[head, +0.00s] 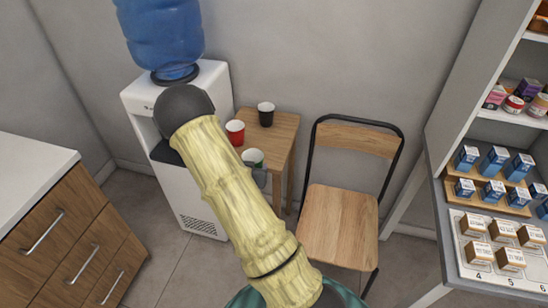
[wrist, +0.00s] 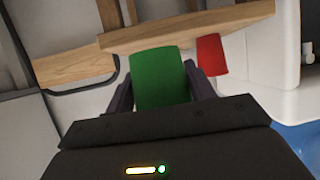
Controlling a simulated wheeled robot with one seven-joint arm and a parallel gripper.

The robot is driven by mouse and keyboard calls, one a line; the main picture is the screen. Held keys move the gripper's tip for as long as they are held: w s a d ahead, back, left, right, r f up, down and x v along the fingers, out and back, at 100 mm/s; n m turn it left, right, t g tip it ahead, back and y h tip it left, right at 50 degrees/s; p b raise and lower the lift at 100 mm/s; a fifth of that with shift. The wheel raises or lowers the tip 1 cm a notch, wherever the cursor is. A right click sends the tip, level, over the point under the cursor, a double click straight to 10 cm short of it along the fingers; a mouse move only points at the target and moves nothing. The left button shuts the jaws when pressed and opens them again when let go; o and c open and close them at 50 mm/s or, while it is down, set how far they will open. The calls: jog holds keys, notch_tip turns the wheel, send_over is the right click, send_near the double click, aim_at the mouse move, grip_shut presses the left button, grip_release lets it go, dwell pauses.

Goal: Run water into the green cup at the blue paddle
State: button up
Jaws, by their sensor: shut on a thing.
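The green cup (wrist: 160,78) is between the two dark fingers of my gripper (wrist: 161,84) in the wrist view, and the gripper is shut on it. In the head view the green cup (head: 253,156) shows past the edge of my arm, by the front of the small wooden table (head: 285,129). I cannot tell whether it touches the table. My arm hides most of the gripper there. The white water cooler (head: 212,84) with its blue bottle (head: 160,32) stands left of the table. My arm covers part of its front, and I cannot make out the blue paddle.
A red cup (head: 235,132) and a black cup (head: 266,114) stand on the small table. A wooden chair (head: 338,222) is to its right. A drawer counter (head: 62,222) is at left, and shelves with boxes (head: 493,190) are at right. Floor between counter and cooler is clear.

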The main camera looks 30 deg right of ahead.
jog(key=w+a+f+n+t+y, duration=0.1)
jog(key=a+f+n+y, duration=0.3)
jog(key=a, duration=0.4)
jog(key=w+a+f+n+t+y, duration=0.2)
jog(key=a+f+n+y, duration=0.2)
jog(key=a, duration=0.5)
jog(key=shift+w+f+n+t+y, duration=0.3)
jog(key=shift+w+f+n+y, duration=0.1)
jog(key=shift+f, duration=0.25)
jog(key=shift+a, duration=0.1)
jog(key=shift+s, duration=0.1)
